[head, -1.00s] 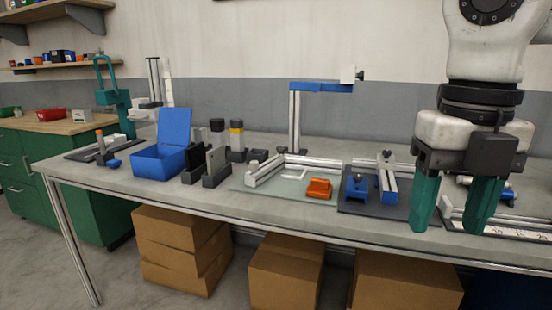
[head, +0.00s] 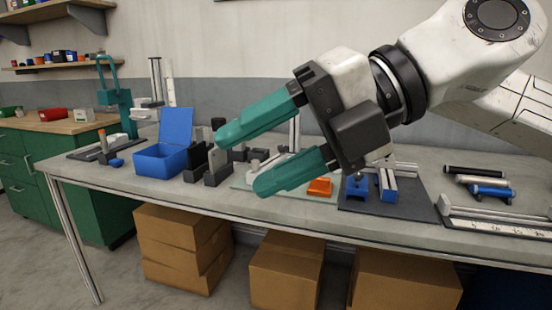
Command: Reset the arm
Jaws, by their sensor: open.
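My gripper (head: 248,160) is in the middle of the head view, with its two green fingers spread apart and nothing between them. The fingers point to the left and slightly down. The arm reaches in from the upper right. The gripper appears in front of the workbench (head: 130,190) and covers part of the glass plate, the blue-topped stand and the dark canisters behind it.
An open blue box (head: 160,158) stands left of the fingers. An orange block (head: 320,187) sits below the gripper. A blue clamp device (head: 357,186) and several small cylinders (head: 488,190) are to the right. Cardboard boxes (head: 180,240) stand under the bench.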

